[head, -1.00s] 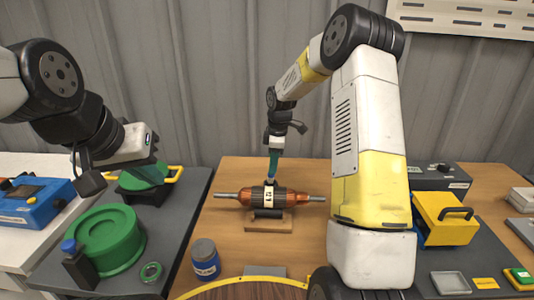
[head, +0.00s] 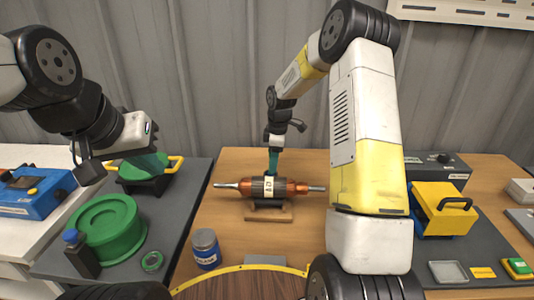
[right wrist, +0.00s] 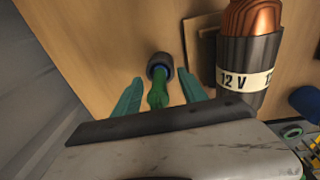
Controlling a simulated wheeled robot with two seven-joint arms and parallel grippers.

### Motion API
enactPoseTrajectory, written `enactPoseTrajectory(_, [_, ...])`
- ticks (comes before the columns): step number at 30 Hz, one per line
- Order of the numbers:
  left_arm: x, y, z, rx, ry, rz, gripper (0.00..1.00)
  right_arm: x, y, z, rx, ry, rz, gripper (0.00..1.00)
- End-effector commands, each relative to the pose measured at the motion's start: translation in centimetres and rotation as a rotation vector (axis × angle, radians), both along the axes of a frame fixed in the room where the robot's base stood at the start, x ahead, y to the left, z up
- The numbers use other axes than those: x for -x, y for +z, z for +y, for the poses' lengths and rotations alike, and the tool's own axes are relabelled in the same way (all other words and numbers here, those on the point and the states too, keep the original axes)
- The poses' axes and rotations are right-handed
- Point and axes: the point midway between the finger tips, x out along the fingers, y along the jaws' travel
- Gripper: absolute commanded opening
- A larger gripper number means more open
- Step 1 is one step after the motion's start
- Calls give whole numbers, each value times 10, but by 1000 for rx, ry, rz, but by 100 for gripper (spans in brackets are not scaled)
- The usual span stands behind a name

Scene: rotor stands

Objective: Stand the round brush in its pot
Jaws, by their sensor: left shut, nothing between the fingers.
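The round brush (right wrist: 157,97) shows its green handle in the right wrist view, rising out of a small dark pot (right wrist: 159,66) with blue at the mouth. My right gripper (right wrist: 161,92) is open, its teal fingers on either side of the handle with gaps to both. In the head view my right gripper (head: 273,162) points down just behind the rotor, which hides the pot. My left gripper (head: 152,158) is shut and empty, over the green part with the yellow handle at the left.
The copper and black rotor (head: 269,187) lies on a wooden stand (head: 269,213); its band (right wrist: 246,80) is close to the pot. A blue jar (head: 206,250) stands in front, a green round case (head: 106,229) to the left. A yellow box (head: 445,205) is at the right.

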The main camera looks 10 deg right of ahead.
Motion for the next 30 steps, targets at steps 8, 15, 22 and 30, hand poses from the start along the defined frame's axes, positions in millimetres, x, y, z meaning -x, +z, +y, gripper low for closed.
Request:
enactPoseTrajectory(8, [0,0,0,0,0,0,0,0,2,0,0,0,0,49])
enactPoseTrajectory(15, [0,0,0,0,0,0,0,3,34,-2,0,-1,-4,49])
enactPoseTrajectory(22, [0,0,0,0,0,0,0,6,68,-4,1,0,-3,49])
enactPoseTrajectory(30, [0,0,0,0,0,0,0,8,78,-5,0,0,0,49])
